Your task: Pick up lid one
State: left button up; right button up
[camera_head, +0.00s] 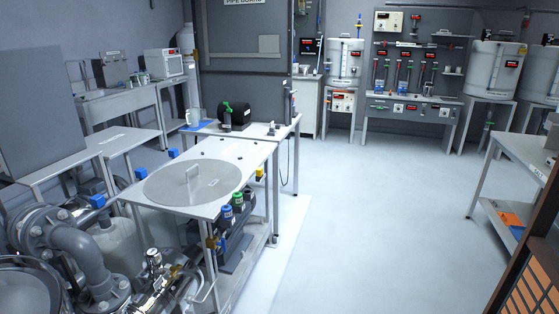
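A large round grey lid (219,184) lies flat on top of a metal table (240,149) left of the middle. Nothing covers the lid. Neither of my grippers shows in this view.
Pipes and flanges (88,252) crowd the lower left, close to the table. A black cylinder (234,117) sits on the table behind. The floor (380,220) is clear in the middle and right.

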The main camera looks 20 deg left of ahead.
aim_at(194, 183)
jog(key=i+u, duration=0.15)
jog(key=i, duration=0.45)
jog(key=i+u, duration=0.15)
jog(key=i, duration=0.45)
jog(key=i+l+u, duration=0.2)
jog(key=i, duration=0.4)
